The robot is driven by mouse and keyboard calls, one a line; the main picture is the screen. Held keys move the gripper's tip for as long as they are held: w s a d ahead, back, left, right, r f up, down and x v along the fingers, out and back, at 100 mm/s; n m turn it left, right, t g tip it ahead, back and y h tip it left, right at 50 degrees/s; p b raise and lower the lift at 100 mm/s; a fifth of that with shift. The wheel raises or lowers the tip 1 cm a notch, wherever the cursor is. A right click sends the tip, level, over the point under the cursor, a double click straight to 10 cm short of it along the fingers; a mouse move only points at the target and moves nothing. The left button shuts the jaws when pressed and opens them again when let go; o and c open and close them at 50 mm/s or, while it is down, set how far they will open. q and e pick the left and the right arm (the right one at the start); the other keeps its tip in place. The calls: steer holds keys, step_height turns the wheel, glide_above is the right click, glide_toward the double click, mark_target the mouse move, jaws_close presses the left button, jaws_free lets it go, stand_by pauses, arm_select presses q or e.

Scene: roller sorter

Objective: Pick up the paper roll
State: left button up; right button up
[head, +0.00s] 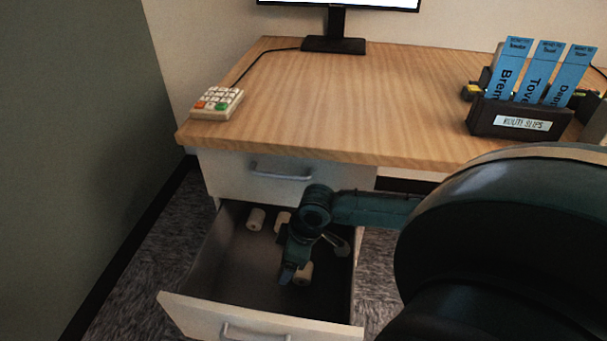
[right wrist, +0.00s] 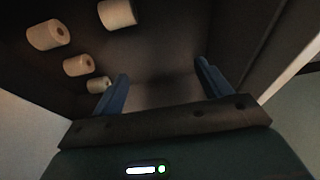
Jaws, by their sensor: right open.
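Several white paper rolls lie on the floor of the open drawer (head: 238,262). In the head view one roll (head: 256,219) is at the back left, one (head: 282,221) is beside it, and one (head: 303,273) is partly hidden by my right gripper (head: 291,270). In the right wrist view rolls lie at the upper left (right wrist: 47,35), top (right wrist: 117,14), left (right wrist: 78,65) and near the left finger (right wrist: 99,85). My right gripper (right wrist: 161,70) is open, reaching down into the drawer, with nothing between its fingers. My left gripper is out of view.
The desk top (head: 370,105) overhangs a shut upper drawer (head: 235,172). A keypad (head: 217,103), a monitor stand (head: 334,45) and a box of blue route slips (head: 515,118) stand on the desk. The drawer walls surround my right gripper closely.

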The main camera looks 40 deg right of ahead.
steer(key=shift+g+h, duration=0.7)
steer(key=shift+g, duration=0.1)
steer(key=d+f+b, duration=0.2)
steer(key=f, duration=0.1)
steer(key=d+f+b, duration=0.2)
steer(key=f+b, duration=0.1)
steer(key=d+f+b, duration=0.2)
steer(key=f, duration=0.1)
steer(key=shift+w+f, duration=0.1)
steer(key=shift+w, duration=0.3)
steer(key=shift+f+b, duration=0.4)
steer(key=shift+f, duration=0.05)
steer(key=shift+w+f+b, duration=0.15)
steer(key=shift+f+b, duration=0.2)
steer(key=shift+f, duration=0.05)
steer(key=f+b, duration=0.1)
steer(key=f, duration=0.1)
steer(key=f+b, duration=0.2)
steer(key=shift+w, duration=0.4)
steer(key=shift+f, duration=0.1)
arm_select(q)
steer(key=m+t+h, duration=0.1)
steer(key=r+m+t+h, duration=0.1)
steer(key=h, duration=0.1)
steer(key=d+r+t+h, duration=0.1)
steer(key=h, duration=0.1)
steer(key=shift+w+m, duration=0.25)
steer(key=shift+m, duration=0.15)
arm_select(e)
steer(key=c, duration=1.1)
